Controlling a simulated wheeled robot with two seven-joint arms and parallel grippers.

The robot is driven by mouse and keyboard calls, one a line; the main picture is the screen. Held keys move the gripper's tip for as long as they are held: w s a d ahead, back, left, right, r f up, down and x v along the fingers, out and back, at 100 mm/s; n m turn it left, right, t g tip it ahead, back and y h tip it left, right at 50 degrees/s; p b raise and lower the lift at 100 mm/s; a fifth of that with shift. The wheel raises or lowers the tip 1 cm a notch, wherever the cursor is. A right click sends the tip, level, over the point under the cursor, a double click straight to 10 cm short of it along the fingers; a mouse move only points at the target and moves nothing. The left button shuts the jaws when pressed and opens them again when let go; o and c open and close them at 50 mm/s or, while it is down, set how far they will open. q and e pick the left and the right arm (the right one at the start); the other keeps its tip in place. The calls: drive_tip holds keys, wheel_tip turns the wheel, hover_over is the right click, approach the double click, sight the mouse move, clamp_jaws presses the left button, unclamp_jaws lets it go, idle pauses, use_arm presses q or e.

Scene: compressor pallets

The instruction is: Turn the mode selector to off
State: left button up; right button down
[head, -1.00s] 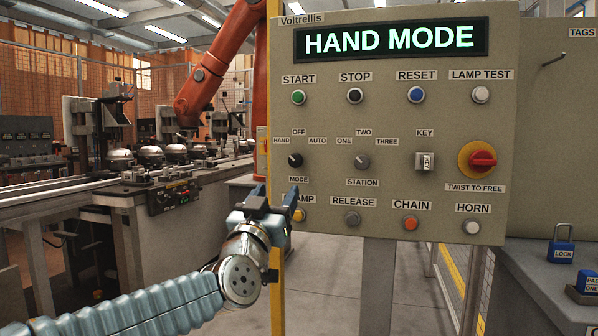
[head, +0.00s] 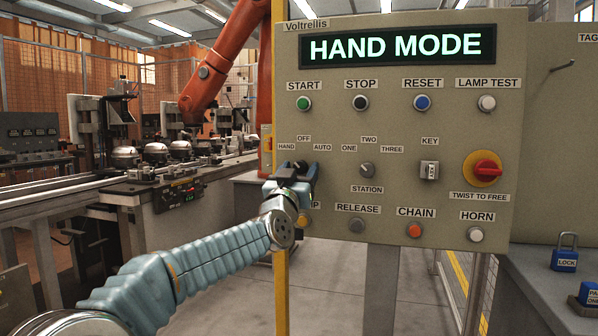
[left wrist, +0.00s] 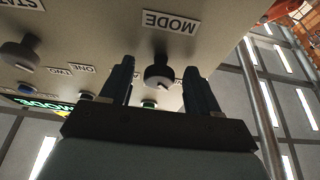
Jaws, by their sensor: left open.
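The mode selector is a small dark knob on the grey control panel (head: 330,120). The display (head: 396,47) reads HAND MODE. My right gripper is not in view.
The station knob (head: 367,169), a key switch (head: 429,170) and a red emergency stop (head: 487,169) sit to the right. Push buttons, including START (head: 303,103) and a yellow lamp button (head: 302,219), lie above and below the selector. Blue padlocks (head: 565,253) rest at lower right.

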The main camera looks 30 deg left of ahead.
use_arm(q)
drive_tip(key=c, duration=1)
drive_tip(key=shift+a+f+m+h+b, duration=0.1)
drive_tip(key=shift+m+h+b, duration=0.45)
drive_tip(key=shift+m+b, duration=0.35)
drive_tip(key=shift+a+f+m+h+b, duration=0.1)
drive_tip(key=shift+m+h+b, duration=0.5)
drive_tip(key=shift+m, duration=0.5)
drive_tip(key=shift+c, duration=0.2)
drive_tip(key=shift+m, duration=0.5)
drive_tip(key=shift+r+m+h, duration=0.15)
drive_tip(key=shift+m+h, duration=0.4)
drive_tip(key=shift+m, duration=0.05)
drive_tip(key=shift+r+m, duration=0.2)
drive_tip(key=shift+m, duration=0.4)
drive_tip(key=m+h+p, duration=0.2)
drive_tip(key=m+p, duration=0.1)
drive_tip(key=p, duration=0.1)
drive_tip(key=shift+r+m, duration=0.15)
drive_tip(key=shift+m, duration=0.15)
drive_tip(key=shift+s+m+g+h+p, duration=0.1)
drive_tip(key=shift+m+g+h+p, duration=0.2)
drive_tip(key=shift+m+h+p, duration=0.45)
drive_tip(key=shift+f, duration=0.2)
